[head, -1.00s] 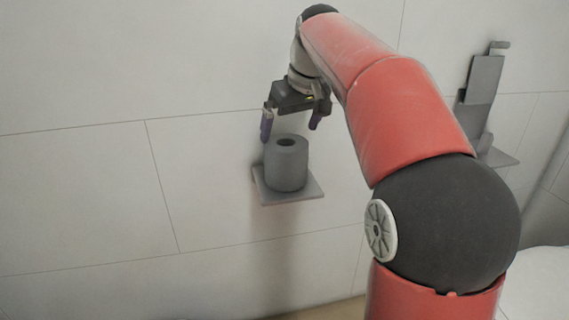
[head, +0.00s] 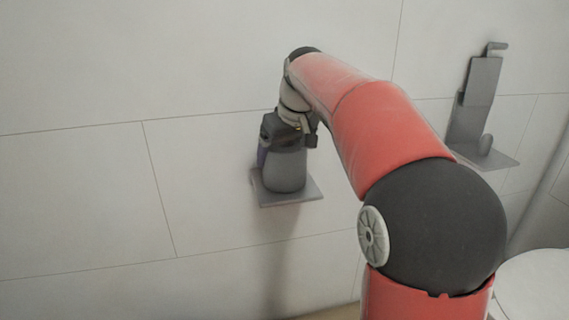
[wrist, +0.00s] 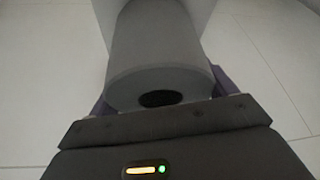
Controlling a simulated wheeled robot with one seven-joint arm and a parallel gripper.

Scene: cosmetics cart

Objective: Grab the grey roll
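The grey roll (head: 285,175) stands upright on a small grey wall shelf (head: 292,200). In the wrist view the roll (wrist: 155,55) fills the space between the fingers, with its dark core hole facing the camera. My gripper (head: 284,158) is lowered over the roll from above, with one purple finger on each side of it. The purple fingers also show beside the roll in the wrist view (wrist: 163,88). They look spread about as wide as before, around the roll; whether they touch it is hard to see. The right fingertip is hidden in the head view.
A grey wall holder (head: 478,95) with a ledge is mounted at the right. A white rounded surface (head: 540,285) is at the lower right. The tiled wall left of the shelf is bare.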

